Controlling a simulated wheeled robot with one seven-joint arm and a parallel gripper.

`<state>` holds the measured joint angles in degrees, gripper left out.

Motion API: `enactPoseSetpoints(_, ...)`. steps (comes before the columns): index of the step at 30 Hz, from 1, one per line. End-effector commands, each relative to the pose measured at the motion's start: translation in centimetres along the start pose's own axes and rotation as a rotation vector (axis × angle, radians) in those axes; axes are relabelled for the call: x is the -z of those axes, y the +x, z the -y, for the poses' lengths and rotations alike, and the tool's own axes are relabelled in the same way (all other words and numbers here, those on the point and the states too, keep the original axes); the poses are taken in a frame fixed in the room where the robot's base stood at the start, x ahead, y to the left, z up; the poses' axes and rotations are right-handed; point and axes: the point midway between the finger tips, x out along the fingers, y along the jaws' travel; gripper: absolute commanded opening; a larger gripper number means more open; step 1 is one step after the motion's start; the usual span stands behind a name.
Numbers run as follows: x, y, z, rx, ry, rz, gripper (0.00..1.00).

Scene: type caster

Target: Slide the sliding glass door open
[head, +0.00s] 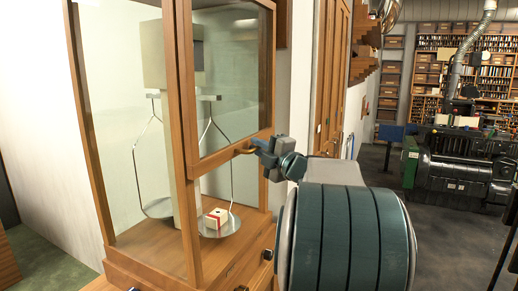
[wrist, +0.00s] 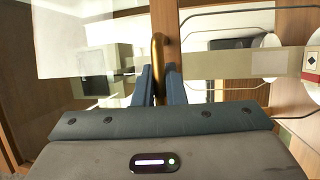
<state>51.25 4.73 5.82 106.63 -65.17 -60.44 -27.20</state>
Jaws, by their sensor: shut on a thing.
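The sliding glass door (head: 232,70) is a wood-framed pane on the front of a tall balance case. Its bottom rail (head: 225,153) stands well above the case's wooden base, with a gap below it. A brass handle (head: 244,151) sticks out from this rail; it also shows upright in the wrist view (wrist: 158,50). My gripper (head: 259,147) is shut on the handle. In the wrist view its two blue fingers (wrist: 160,85) stand on either side of the brass bar. My arm hides the lower right of the case.
Inside the case hang balance pans (head: 158,208) from a pale column. A small white box with a red band (head: 215,218) sits on the right pan. A wooden door (head: 330,75) is behind, to the right. A dark machine (head: 455,160) stands farther right on open floor.

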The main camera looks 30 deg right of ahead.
Motion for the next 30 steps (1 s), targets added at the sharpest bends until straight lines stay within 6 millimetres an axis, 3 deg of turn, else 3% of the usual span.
enactPoseSetpoints(1, 0.1, 0.0, -0.3, -0.005, -0.003, -0.001, 0.19)
enactPoseSetpoints(3, 0.0, 0.0, -0.2, -0.004, -0.003, -0.001, 0.32)
enactPoseSetpoints(14, 0.0, -0.6, 0.1, -0.001, -0.001, 0.001, 0.32)
enactPoseSetpoints(17, -0.1, -1.9, 0.2, -0.001, -0.002, 0.003, 0.32)
enactPoseSetpoints(30, 0.0, -11.4, 0.2, -0.003, -0.002, 0.002, 0.32)
